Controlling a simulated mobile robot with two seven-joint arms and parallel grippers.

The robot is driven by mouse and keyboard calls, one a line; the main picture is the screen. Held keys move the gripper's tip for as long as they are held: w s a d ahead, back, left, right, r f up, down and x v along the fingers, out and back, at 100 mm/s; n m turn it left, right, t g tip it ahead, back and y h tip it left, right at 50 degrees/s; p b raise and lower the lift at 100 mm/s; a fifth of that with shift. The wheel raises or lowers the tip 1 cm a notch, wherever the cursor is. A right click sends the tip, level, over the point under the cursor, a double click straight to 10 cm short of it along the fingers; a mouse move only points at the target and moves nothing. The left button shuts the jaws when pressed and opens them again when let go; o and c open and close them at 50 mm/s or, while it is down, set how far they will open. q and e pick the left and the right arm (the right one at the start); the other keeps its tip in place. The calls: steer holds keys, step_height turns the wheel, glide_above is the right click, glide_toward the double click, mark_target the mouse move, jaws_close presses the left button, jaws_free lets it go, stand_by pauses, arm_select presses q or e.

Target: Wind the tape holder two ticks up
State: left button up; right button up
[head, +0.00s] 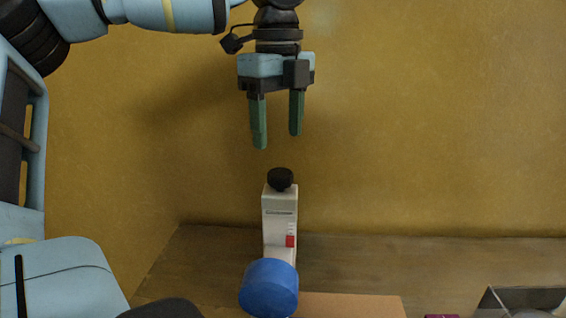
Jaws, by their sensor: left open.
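The tape holder (279,218) is a pale upright block with a black knob (280,179) on top and a red mark beside small ticks on its front. It stands on the wooden table. A blue round piece (269,287) stands in front of it and hides its lower part. My left gripper (279,142) is open and empty, pointing down above the black knob, with a gap between its green fingertips and the knob. My right gripper is not in view.
An orange-brown flat surface (350,305) lies at the front beside the blue piece. A dark-edged metallic container (525,300) and a small dark red thing (441,316) are at the lower right. The wooden table (420,262) is clear toward the back, against a yellow wall.

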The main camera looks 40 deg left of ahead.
mark_target(280, 173)
arm_select(q)
steer(key=shift+w+f, duration=0.15)
steer(key=shift+f, duration=3.45)
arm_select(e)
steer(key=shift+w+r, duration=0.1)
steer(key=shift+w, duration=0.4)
arm_select(q)
steer(key=c, duration=1)
steer(key=shift+n, duration=0.3)
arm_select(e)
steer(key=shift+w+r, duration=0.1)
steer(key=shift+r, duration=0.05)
